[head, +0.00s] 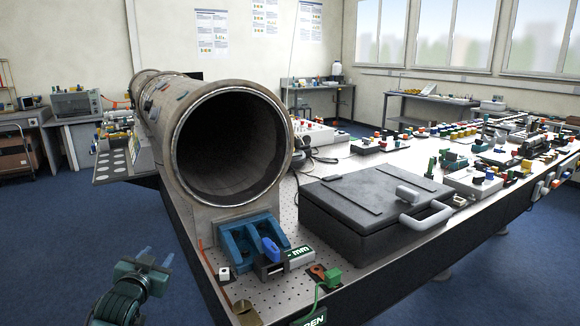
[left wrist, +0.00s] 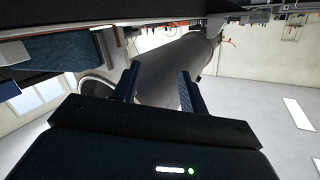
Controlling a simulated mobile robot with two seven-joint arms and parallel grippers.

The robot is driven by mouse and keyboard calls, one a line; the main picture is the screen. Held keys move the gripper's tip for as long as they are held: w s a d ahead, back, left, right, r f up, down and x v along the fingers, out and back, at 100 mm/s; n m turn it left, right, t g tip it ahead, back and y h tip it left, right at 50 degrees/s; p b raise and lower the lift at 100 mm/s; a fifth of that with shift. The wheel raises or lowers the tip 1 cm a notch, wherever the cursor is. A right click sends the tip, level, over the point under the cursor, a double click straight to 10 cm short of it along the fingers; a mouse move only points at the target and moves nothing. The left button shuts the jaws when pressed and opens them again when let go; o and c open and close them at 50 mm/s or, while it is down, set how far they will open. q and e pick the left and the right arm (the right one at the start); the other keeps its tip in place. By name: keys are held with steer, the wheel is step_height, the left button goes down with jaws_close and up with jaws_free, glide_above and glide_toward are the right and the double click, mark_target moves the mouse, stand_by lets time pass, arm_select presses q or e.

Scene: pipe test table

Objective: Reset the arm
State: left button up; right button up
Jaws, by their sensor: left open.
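My left gripper (head: 148,262) is at the lower left of the head view, in front of and to the left of the table's near edge, over the blue floor. In the left wrist view its two fingers (left wrist: 157,85) stand apart with nothing between them. The picture there is turned, with the large grey pipe (left wrist: 172,70) behind the fingers and apart from them. In the head view the pipe (head: 228,150) lies on the table with its dark open end facing me. My right gripper is not in view.
The perforated table (head: 320,185) carries a black case (head: 375,207) with a grey handle, a blue block (head: 250,241) below the pipe's mouth, and a green clip (head: 332,277) near the front edge. Many small parts crowd the right side. The blue floor (head: 60,230) at left is clear.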

arm_select(q)
steer(key=s+d+f+g+h, duration=0.25)
steer(key=s+d+f, duration=0.65)
steer(key=s+f, duration=0.55)
steer(key=s+d+f+g, duration=0.1)
steer(key=s+d, duration=0.2)
steer(key=s, duration=0.4)
steer(key=s+d+f+g+h, duration=0.1)
steer(key=s+d+f, duration=0.1)
steer(key=s, duration=0.5)
steer(key=s+d+f+g, duration=0.1)
steer(key=s+d+f, duration=0.1)
steer(key=s, duration=0.5)
steer(key=shift+s+d+h, duration=0.2)
steer(key=shift+d+h, duration=0.15)
steer(key=shift+d, duration=0.5)
